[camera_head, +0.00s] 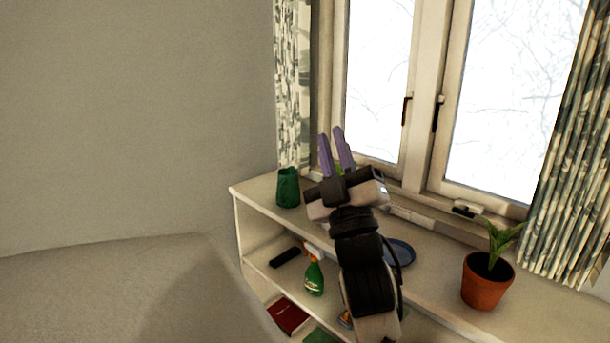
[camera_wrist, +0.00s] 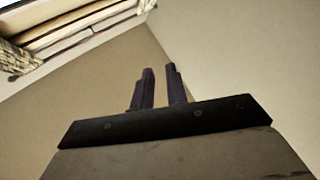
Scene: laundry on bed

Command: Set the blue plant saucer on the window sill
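The blue plant saucer (camera_head: 399,251) lies flat on the top of the white shelf unit (camera_head: 440,291), just right of my arm. My arm hides its left part. The window sill (camera_head: 427,199) is the narrow ledge along the bottom of the window, behind the shelf top. My gripper (camera_head: 331,134) has purple fingers pointing up, raised in front of the window's left side, away from the saucer. The fingers stand apart with nothing between them, as the wrist view also shows (camera_wrist: 160,72). The wrist view does not show the saucer.
A potted plant (camera_head: 487,284) stands right of the saucer on the shelf top. A green container (camera_head: 288,188) stands at the left end. A green spray bottle (camera_head: 314,276) and a black object (camera_head: 286,257) are on the shelf below. Patterned curtains (camera_head: 569,160) flank the window.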

